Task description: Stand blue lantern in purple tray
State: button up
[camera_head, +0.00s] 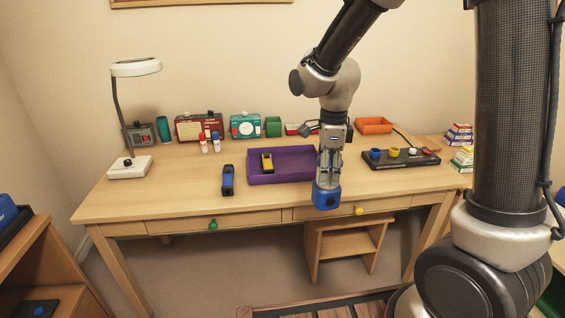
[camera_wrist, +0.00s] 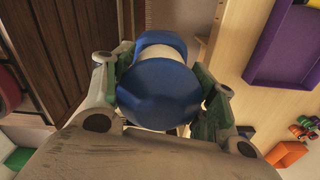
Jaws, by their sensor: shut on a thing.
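The blue lantern (camera_head: 326,196) is held in my gripper (camera_head: 328,180) in front of the desk's front edge, to the right of the purple tray. In the wrist view the lantern (camera_wrist: 158,92) shows a blue cap, a pale middle and a blue far end between the fingers of my gripper (camera_wrist: 160,100). The purple tray (camera_head: 294,175) lies on the desk, and part of it shows at the upper right of the wrist view (camera_wrist: 285,50). A yellow and dark object (camera_head: 267,162) lies in the tray's left part. The tray's right end is partly hidden behind my gripper.
A blue and black object (camera_head: 228,180) stands left of the tray. A black panel with cups (camera_head: 400,160) lies to the right. A lamp (camera_head: 130,165), radios (camera_head: 198,127) and an orange bin (camera_head: 374,125) line the back. A stool (camera_head: 345,248) stands under the desk (camera_head: 180,188).

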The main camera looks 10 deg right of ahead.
aim_at(299, 166)
jog(key=i, duration=1.2)
